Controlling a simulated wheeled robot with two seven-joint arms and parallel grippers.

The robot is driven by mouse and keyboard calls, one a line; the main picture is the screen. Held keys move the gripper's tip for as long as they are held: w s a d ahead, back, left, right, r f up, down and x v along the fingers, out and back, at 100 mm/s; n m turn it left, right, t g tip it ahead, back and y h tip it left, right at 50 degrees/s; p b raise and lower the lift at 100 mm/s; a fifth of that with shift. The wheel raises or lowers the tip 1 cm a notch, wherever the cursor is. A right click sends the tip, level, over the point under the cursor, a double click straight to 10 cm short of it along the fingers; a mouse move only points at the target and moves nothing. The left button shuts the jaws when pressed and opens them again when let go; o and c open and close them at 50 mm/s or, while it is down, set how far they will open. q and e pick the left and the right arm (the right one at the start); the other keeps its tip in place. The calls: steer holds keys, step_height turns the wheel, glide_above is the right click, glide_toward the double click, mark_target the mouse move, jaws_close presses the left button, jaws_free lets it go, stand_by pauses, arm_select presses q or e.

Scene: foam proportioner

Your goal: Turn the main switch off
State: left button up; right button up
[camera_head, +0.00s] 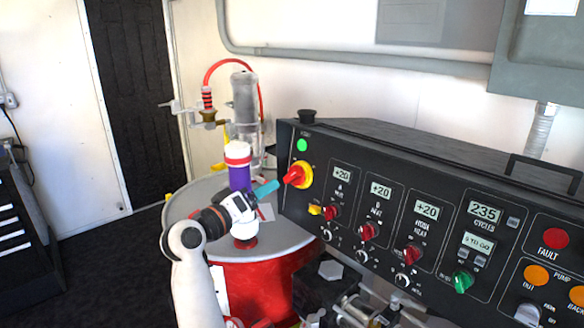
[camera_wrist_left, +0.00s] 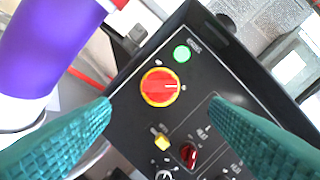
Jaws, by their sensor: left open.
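The main switch (camera_head: 298,175) is a red rotary knob on a yellow round plate at the upper left of the black control panel (camera_head: 322,259). In the left wrist view the main switch (camera_wrist_left: 160,87) lies between and beyond my fingertips, its red handle roughly level across the yellow plate. A green light (camera_head: 302,145) is lit just above it. My left gripper (camera_head: 268,188), with teal fingers, is just left of the switch. In the left wrist view my left gripper (camera_wrist_left: 160,112) is open with nothing between its fingers. My right gripper does not show.
A red drum (camera_head: 250,285) with a grey lid stands under my left arm. A purple and white cylinder (camera_head: 238,172) stands close behind my left gripper. A small yellow knob (camera_head: 314,209) and a red knob (camera_head: 331,212) sit below the switch.

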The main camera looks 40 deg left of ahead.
mark_target(290, 178)
arm_select(q)
steer(key=w+p, duration=0.1)
steer(key=w, duration=0.5)
steer(key=w+p, duration=0.1)
steer(key=w, duration=0.2)
steer(key=shift+w+a+p, duration=0.15)
steer(key=shift+a+p, duration=0.15)
steer(key=shift+a, duration=0.05)
steer(key=shift+w, duration=0.5)
